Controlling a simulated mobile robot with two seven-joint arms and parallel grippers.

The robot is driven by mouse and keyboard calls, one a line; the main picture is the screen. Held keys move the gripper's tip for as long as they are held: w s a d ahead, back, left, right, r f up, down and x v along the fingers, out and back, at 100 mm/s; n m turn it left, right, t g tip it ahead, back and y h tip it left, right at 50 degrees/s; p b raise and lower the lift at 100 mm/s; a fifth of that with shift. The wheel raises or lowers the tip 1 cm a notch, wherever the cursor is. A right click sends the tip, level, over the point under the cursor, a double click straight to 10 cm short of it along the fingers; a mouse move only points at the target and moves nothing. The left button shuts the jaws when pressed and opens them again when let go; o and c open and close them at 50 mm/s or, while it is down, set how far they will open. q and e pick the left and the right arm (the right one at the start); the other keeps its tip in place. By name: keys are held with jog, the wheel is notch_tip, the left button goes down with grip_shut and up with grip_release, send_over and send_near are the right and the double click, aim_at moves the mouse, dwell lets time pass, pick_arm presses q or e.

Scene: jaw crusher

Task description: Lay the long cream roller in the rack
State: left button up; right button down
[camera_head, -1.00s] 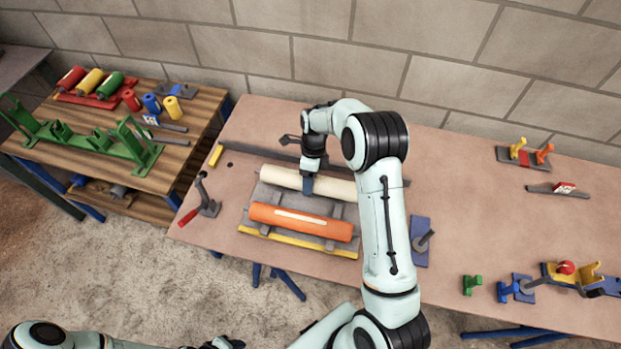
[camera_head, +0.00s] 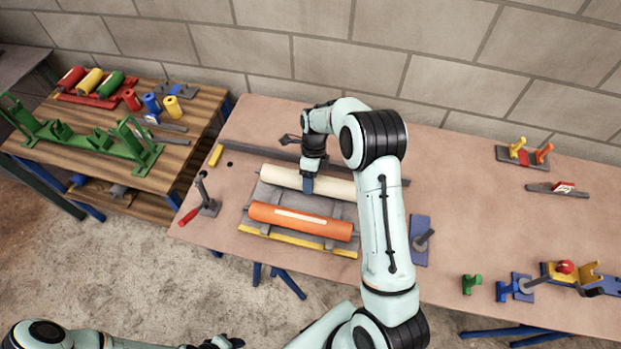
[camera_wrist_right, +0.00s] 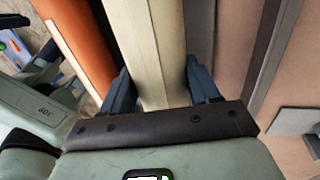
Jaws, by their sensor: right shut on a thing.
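The long cream roller (camera_head: 283,177) lies level along the back of a grey stand with a yellow front edge (camera_head: 290,241), behind an orange roller (camera_head: 300,220). My right gripper (camera_head: 309,186) is around the cream roller near its middle, coming from above. In the right wrist view the blue fingers sit on both sides of the cream roller (camera_wrist_right: 157,50), and the orange roller (camera_wrist_right: 80,45) runs beside it. A green rack (camera_head: 85,140) with upright supports stands empty on the wooden bench at left. My left gripper (camera_head: 224,342) is at the bottom edge, partly cut off.
Red, yellow and green rollers (camera_head: 88,82) and several short cylinders stand at the back of the wooden bench. A red-handled lever (camera_head: 200,203) is left of the grey stand. Blue, green and yellow fixtures (camera_head: 565,275) are at right. The table between is mostly clear.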

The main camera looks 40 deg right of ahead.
pick_arm(q)
jog(key=shift+w+r, duration=0.4)
pick_arm(e)
jog(key=shift+w+r, duration=0.1)
dwell(0.6)
pick_arm(q)
jog(key=shift+s+f, duration=0.4)
pick_arm(e)
jog(key=shift+f, duration=1.5)
jog(key=shift+c, duration=0.9)
grip_release()
jog(key=shift+f, duration=0.15)
pick_arm(q)
jog(key=shift+w+r+p, duration=0.65)
jog(key=shift+w+r, duration=0.25)
jog(key=shift+w, duration=0.1)
pick_arm(e)
jog(key=v, duration=1.3)
jog(key=shift+r, duration=0.3)
jog(key=shift+f, duration=0.1)
